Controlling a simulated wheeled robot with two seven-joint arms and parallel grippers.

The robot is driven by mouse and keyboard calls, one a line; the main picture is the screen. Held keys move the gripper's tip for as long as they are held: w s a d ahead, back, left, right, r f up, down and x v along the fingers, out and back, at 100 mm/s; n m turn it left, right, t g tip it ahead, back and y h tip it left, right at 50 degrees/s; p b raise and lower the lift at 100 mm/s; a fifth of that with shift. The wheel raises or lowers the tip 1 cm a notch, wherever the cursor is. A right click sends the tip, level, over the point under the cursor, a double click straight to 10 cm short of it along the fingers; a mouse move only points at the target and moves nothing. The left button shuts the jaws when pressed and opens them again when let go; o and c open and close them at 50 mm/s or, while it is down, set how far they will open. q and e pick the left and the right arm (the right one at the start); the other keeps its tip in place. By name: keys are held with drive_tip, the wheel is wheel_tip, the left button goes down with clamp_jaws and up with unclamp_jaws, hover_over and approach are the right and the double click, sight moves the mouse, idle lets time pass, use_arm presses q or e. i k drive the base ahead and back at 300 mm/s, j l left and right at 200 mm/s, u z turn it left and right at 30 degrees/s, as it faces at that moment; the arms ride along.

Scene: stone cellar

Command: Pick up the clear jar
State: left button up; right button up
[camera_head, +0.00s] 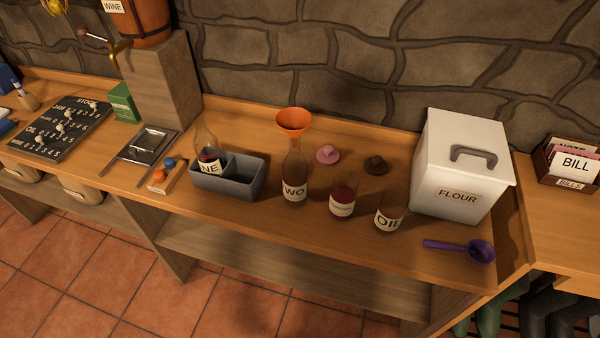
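Two small glass jars stand upright near the front edge of the wooden counter (290,232). One glass jar (343,192) has dark red contents and a pale label too small to read. The other glass jar (390,208), to its right, looks clear and brownish, with a label reading "OIL". I cannot tell for sure which one is the clear jar. Both jars appear without lids. A pink lid-like piece (327,154) and a dark brown one (375,165) lie behind them. Neither of my grippers is in view.
A bottle (294,165) with an orange funnel (293,121) stands left of the jars. A grey divided bin (235,186) holds another bottle (206,140). A white flour box (462,160) and purple scoop (470,248) are at right. A card box (553,180) is farther right.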

sight(346, 182)
drive_tip(key=k+j, duration=0.1)
drive_tip(key=j, duration=0.3)
drive_tip(key=k+j+z, duration=0.1)
drive_tip(key=j, duration=0.35)
drive_tip(key=k+j, duration=0.1)
drive_tip(key=j, duration=0.3)
drive_tip(key=k+j, duration=0.1)
drive_tip(key=j, duration=0.35)
drive_tip(key=k+j+z, duration=0.1)
drive_tip(key=j, duration=0.3)
drive_tip(key=k+j, duration=0.1)
drive_tip(key=j, duration=0.3)
